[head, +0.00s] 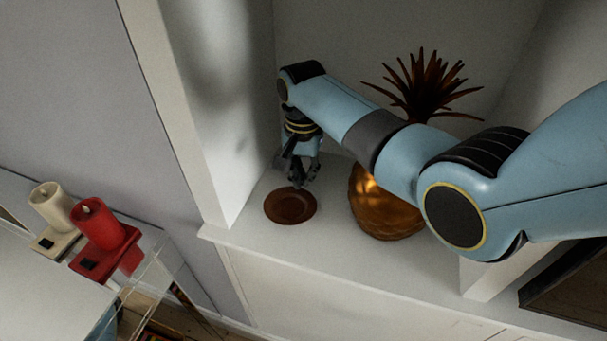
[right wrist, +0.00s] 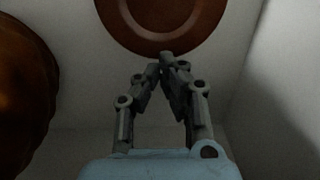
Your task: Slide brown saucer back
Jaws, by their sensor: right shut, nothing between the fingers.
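The brown saucer (head: 290,207) lies flat on the white shelf in the head view, near the left wall of the niche and close to the front edge. It also shows at the top of the right wrist view (right wrist: 165,18), partly cut off. My right gripper (head: 301,183) points down at the far rim of the saucer. Its fingertips (right wrist: 164,62) are shut and empty, at or just over the rim; I cannot tell if they touch it. My left gripper is not in view.
A glossy amber pineapple-shaped ornament (head: 386,212) with dark spiky leaves (head: 425,88) stands right of the saucer, partly behind my right arm. The niche's left wall (head: 215,110) is close. Outside, left, a red candle (head: 98,222) and a cream candle (head: 50,204) stand in holders.

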